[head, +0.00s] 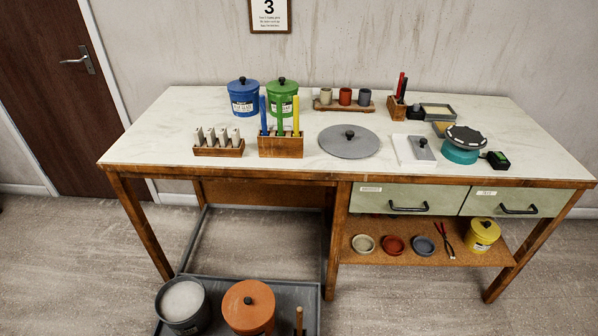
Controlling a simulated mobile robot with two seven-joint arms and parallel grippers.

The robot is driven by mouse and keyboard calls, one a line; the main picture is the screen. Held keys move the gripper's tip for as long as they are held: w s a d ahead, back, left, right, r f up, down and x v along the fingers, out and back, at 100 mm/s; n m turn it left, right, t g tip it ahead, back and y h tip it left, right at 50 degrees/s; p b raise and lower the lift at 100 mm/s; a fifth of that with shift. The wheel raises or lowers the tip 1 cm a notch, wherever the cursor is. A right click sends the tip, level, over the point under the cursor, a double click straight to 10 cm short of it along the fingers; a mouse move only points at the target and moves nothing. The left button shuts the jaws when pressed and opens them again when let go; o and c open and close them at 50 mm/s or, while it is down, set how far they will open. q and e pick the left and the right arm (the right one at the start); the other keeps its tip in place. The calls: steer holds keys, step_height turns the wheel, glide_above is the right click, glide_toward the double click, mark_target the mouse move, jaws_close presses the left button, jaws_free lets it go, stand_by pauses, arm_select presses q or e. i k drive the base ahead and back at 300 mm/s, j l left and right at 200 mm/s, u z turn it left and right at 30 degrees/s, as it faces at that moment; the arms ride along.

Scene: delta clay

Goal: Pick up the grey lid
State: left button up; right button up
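The grey lid (335,146) is a flat, wide disc with a dark round knob on top. It lies flat on the white worktop, near the middle of the table's front half. A grey bucket (188,327) without a lid stands on the dark low tray at the bottom of the head view, with pale material inside. Neither of my grippers is in view.
A wooden rack (281,147) with blue and yellow tools stands left of the lid. A white slab (404,150) lies to its right. Behind are small cups on a wooden stand (343,105). An orange-lidded bucket (249,304) stands on the low tray (310,290).

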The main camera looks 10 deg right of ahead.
mark_target(349, 141)
steer(key=u, duration=0.25)
steer(key=l+u, duration=0.95)
steer(key=l, duration=0.45)
steer(key=k+l+u, duration=0.1)
steer(key=l, duration=0.45)
steer(key=k+l+u, duration=0.15)
steer(key=l, duration=0.45)
